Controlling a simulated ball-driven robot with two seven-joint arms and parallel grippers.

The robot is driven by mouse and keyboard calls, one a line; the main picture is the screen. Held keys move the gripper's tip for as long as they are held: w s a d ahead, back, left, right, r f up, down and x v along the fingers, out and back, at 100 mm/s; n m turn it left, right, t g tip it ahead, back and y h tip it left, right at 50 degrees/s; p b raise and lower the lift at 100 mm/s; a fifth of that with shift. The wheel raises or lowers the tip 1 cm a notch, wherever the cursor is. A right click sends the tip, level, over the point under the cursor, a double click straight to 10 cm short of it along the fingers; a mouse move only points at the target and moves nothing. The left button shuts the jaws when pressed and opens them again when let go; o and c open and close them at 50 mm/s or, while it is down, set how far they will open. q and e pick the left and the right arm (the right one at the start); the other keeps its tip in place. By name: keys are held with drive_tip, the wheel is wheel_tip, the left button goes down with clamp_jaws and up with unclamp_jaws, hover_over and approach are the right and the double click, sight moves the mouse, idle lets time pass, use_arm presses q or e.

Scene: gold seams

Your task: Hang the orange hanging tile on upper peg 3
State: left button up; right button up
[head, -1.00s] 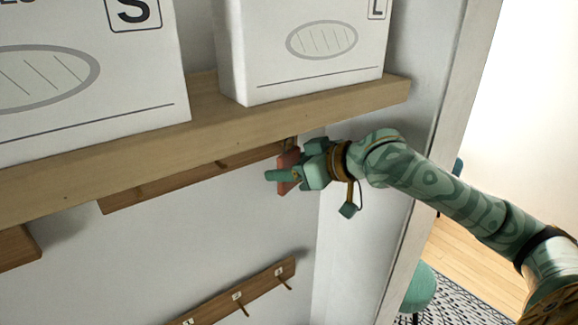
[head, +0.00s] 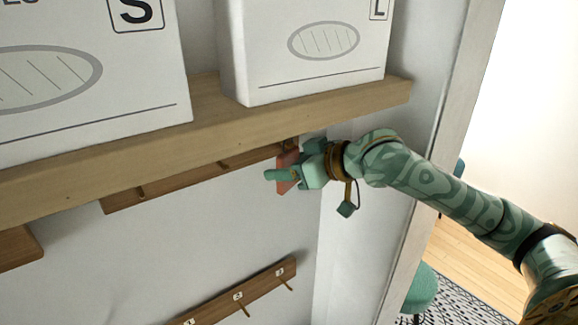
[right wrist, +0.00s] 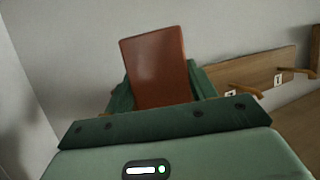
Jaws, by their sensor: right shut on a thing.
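The orange hanging tile (head: 287,161) is in my right gripper (head: 284,177), just under the shelf at the right end of the upper peg rail (head: 178,180). The gripper is shut on the tile; its fingers hide part of it. The tile also shows upright between the fingers in the right wrist view (right wrist: 157,68). Upper peg 3 is mostly hidden near the tile's top, and I cannot tell whether the tile touches it. Two other pegs show farther left on the upper rail. My left gripper is not in view.
A wooden shelf (head: 300,111) runs close above my right gripper and carries white boxes (head: 305,50). A lower peg rail (head: 262,283) with numbered pegs is below. The wall between the rails is bare. A door frame stands at the right.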

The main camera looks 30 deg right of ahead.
drive_tip(key=shift+w+f, duration=0.15)
drive_tip(key=shift+w, duration=0.05)
idle(0.5)
drive_tip(key=shift+w+f, duration=0.25)
drive_tip(key=shift+w, duration=0.1)
idle(0.6)
drive_tip(key=o, duration=1.1)
